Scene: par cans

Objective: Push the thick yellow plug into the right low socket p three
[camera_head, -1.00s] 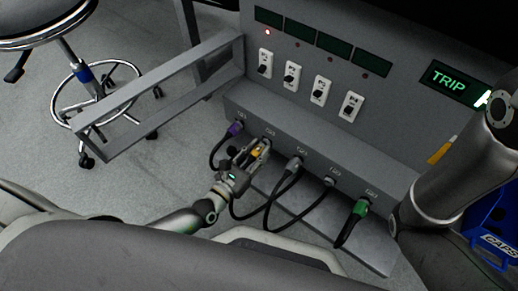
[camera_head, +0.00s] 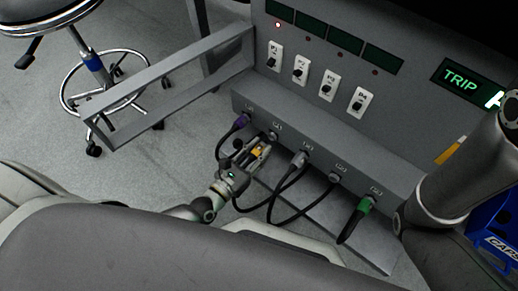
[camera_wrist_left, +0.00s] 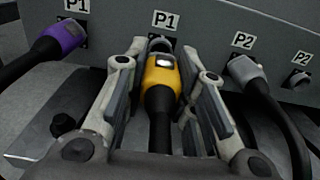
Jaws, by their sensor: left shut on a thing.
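The thick yellow plug (camera_wrist_left: 161,75) is held between the fingers of my left gripper (camera_head: 259,149). In the left wrist view, the gripper (camera_wrist_left: 160,90) is shut on its body, and its black cable runs back toward me. The plug points at the second socket (camera_head: 274,136) from the left, under the second P1 label. A small gap shows in the head view; the wrist view does not show clearly whether the tip touches. Low socket P3 cannot be read clearly; a green plug (camera_head: 364,205) sits in the rightmost socket. My right gripper is out of view.
A purple plug (camera_wrist_left: 63,39) sits in the left P1 socket and a grey plug (camera_wrist_left: 246,71) in the left P2 socket. Black cables loop below the ledge. A rail (camera_head: 165,88) juts out left.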

